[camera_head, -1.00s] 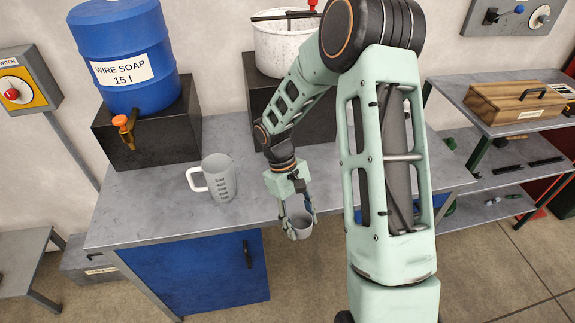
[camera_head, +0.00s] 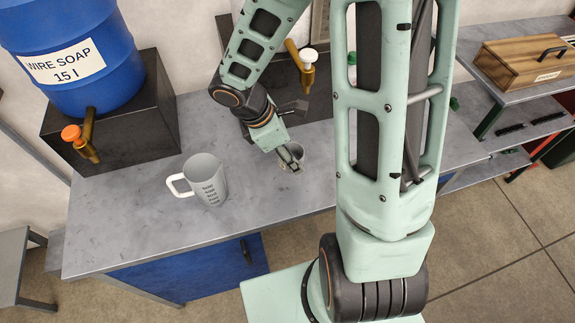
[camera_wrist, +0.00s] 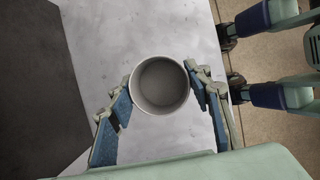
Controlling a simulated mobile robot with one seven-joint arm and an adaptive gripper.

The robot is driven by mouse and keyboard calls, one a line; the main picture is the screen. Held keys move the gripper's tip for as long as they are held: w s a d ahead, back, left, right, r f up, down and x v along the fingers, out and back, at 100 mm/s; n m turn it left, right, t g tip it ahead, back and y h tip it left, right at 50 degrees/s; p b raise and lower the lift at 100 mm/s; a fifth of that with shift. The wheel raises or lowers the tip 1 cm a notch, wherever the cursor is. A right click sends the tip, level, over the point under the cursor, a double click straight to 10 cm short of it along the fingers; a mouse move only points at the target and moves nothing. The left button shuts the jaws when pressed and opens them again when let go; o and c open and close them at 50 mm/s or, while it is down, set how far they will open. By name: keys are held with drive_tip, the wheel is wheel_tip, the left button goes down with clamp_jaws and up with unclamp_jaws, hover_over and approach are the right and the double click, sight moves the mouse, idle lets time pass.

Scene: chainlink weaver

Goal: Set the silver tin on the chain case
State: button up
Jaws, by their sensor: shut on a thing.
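The silver tin (camera_wrist: 160,85) is a small, open, round grey cup, seen from above as empty in the wrist view. My gripper (camera_wrist: 158,90) is shut on it, with one blue-padded finger on each side. In the head view the tin (camera_head: 299,152) shows small at the end of my gripper (camera_head: 291,158), partly hidden by the fingers. It is over the grey worktop; its height above it is hard to tell. The chain case appears to be the wooden box (camera_head: 522,70) with a black handle and a small unreadable label, on the right-hand shelf's top, away from my gripper.
A grey measuring mug (camera_head: 205,182) stands on the worktop (camera_head: 130,215), left of my gripper. Behind are a blue soap drum (camera_head: 75,50) on a dark block (camera_head: 140,130) and a second dark block with a tap (camera_head: 307,65). My arm hides the worktop's right part.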

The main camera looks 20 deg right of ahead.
drive_tip(key=shift+f+b, duration=0.55)
drive_tip(key=shift+f, duration=3.35)
drive_tip(key=shift+f, duration=0.2)
drive_tip(key=o, duration=1.2)
drive_tip(key=shift+c, duration=0.2)
drive_tip(key=shift+r, duration=0.15)
